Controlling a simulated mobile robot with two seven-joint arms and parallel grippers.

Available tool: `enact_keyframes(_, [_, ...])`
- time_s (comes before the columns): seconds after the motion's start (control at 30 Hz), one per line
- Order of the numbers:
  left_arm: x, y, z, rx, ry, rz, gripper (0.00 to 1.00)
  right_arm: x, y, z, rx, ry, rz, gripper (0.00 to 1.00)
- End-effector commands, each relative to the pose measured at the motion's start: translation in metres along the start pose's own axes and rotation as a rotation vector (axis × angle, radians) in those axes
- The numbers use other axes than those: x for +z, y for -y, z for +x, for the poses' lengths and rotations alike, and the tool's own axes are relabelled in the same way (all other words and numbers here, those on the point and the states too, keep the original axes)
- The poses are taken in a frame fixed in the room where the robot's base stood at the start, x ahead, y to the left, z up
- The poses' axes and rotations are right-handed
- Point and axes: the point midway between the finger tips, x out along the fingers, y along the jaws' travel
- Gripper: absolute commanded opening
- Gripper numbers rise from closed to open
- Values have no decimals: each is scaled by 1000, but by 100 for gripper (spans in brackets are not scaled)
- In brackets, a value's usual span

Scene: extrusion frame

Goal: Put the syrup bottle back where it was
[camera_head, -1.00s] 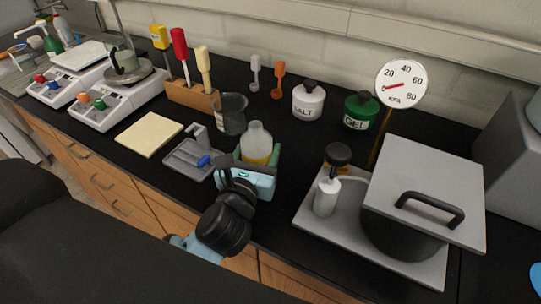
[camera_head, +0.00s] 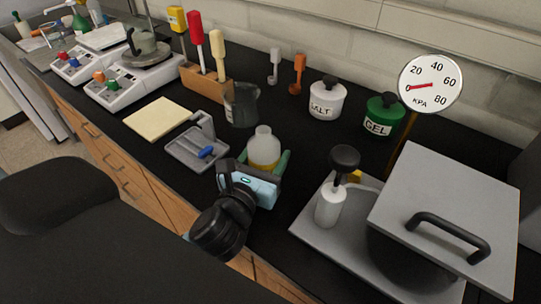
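The syrup bottle (camera_head: 264,147), a clear bottle with a pale cap and yellow contents, is upright near the counter's front edge. My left gripper (camera_head: 264,164) reaches in from the lower left. Its teal fingers lie on both sides of the bottle and look closed on it. The gripper body hides the bottle's base, so I cannot tell whether it touches the counter. My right gripper is not in view.
Left of the bottle is a grey tray (camera_head: 182,154) with a blue-handled tool. A dark beaker (camera_head: 241,106) stands behind. At right, a grey board (camera_head: 330,246) holds a white pump bottle (camera_head: 330,206) and a lidded pot (camera_head: 402,256). Salt (camera_head: 326,102) and gel (camera_head: 382,118) jars stand at the back.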

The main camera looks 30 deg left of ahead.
Motion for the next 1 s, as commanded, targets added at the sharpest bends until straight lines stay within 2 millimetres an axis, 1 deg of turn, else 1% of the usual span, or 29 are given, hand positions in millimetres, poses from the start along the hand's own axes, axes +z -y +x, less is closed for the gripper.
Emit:
enact_keyframes(0.07, [0, 0, 0, 0, 1, 0, 29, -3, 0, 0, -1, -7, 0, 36])
enact_keyframes(0.2, [-5, 0, 0, 0, -1, 0, 29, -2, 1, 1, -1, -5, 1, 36])
enact_keyframes(0.23, [-4, 0, 0, 0, -1, 0, 60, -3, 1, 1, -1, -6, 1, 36])
enact_keyframes(0.37, [-4, 0, 0, 0, -1, 0, 77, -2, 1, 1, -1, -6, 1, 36])
enact_keyframes(0.63, [-3, 0, 0, 0, -1, 0, 78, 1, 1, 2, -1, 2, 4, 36])
enact_keyframes(0.73, [2, 0, 0, 0, 2, 0, 78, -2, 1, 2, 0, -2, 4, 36])
enact_keyframes(0.77, [1, 1, -2, -1, 0, -1, 78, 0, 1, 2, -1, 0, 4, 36])
enact_keyframes(0.87, [-3, 1, -15, -3, -5, -1, 78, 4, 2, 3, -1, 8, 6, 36])
enact_keyframes(1.0, [-5, 1, -43, -3, -9, -1, 78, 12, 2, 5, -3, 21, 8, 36])
